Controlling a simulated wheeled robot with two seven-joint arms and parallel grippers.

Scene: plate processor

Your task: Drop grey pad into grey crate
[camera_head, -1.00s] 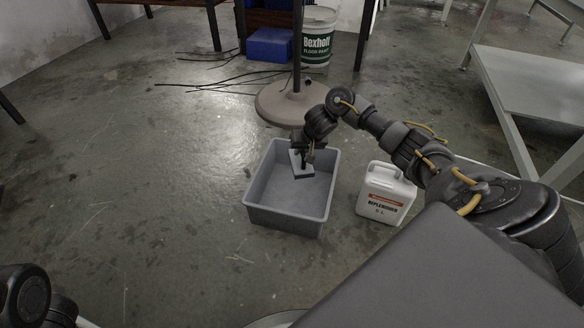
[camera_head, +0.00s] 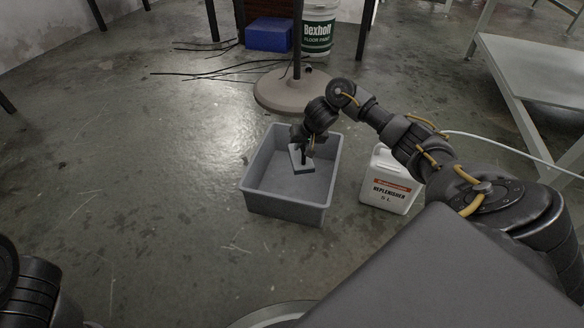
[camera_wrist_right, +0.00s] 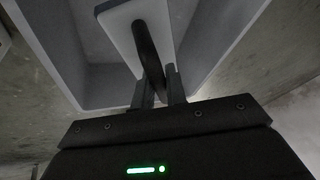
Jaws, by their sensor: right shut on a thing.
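The grey crate (camera_head: 285,208) is an open, empty-looking box on the floor in the middle of the head view. My right gripper (camera_head: 303,150) is over the crate, pointing down. It is shut on the grey pad (camera_head: 300,166), a light flat plate with a dark upright grip. In the right wrist view the fingers (camera_wrist_right: 159,88) close around that dark grip, with the pad (camera_wrist_right: 120,18) beyond them and the crate wall (camera_wrist_right: 52,50) around. I cannot tell whether the pad touches the crate floor. My left gripper is out of view.
A white replenisher jug (camera_head: 388,188) stands just right of the crate. Behind are a round stand base (camera_head: 285,95), a blue box (camera_head: 269,35), a paint bucket (camera_head: 318,32) and loose black cables. A grey table (camera_head: 545,75) is at right. The floor left of the crate is clear.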

